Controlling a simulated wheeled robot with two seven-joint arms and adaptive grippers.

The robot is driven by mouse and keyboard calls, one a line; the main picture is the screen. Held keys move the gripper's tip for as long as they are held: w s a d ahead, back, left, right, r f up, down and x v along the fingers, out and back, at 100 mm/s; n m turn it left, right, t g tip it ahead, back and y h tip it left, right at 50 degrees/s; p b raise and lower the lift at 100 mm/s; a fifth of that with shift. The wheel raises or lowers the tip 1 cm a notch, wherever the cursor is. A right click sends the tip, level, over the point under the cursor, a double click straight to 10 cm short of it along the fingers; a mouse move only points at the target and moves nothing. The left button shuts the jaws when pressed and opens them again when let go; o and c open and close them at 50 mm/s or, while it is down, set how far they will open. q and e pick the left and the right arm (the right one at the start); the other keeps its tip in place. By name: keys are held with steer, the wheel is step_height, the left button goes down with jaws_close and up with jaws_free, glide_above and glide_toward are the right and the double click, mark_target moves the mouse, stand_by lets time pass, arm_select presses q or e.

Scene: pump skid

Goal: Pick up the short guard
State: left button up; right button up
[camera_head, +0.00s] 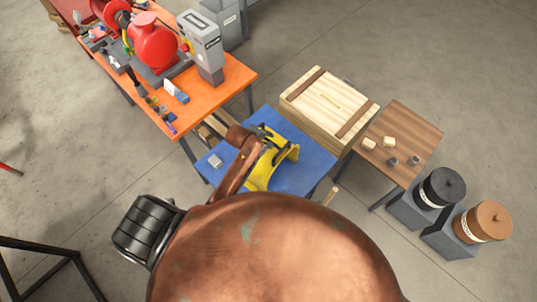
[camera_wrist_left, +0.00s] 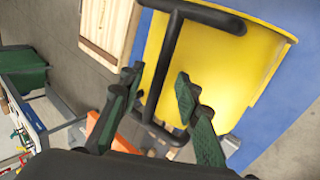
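The short guard (camera_head: 262,173) is a yellow curved piece on the blue table (camera_head: 313,160) in the head view. In the left wrist view the yellow guard (camera_wrist_left: 225,70) fills the upper right and carries a black bar handle (camera_wrist_left: 166,62). My left gripper (camera_head: 267,137) is over the guard in the head view. In the left wrist view the left gripper (camera_wrist_left: 157,88) has its green-padded fingers apart, with the handle's bar showing between them. I cannot tell whether either finger touches the bar. My right gripper is in neither view.
An orange bench (camera_head: 225,80) with a red pump (camera_head: 154,48) stands at upper left. A wooden crate (camera_head: 325,98) is behind the blue table. A brown table (camera_head: 412,130) with small blocks is to the right, near two lidded drums (camera_head: 441,187). A small pale block (camera_head: 215,161) lies on the blue table.

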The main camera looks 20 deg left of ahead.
arm_select(q)
steer(key=x, duration=0.2)
steer(key=shift+w+f, duration=0.15)
steer(key=shift+w, duration=0.05)
steer(key=c, duration=0.7)
jaws_close()
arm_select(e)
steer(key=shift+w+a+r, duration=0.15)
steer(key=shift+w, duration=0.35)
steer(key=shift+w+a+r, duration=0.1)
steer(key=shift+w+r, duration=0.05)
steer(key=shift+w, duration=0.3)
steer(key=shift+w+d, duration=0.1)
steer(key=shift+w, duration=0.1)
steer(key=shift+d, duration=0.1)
arm_select(q)
steer(key=shift+w, duration=0.1)
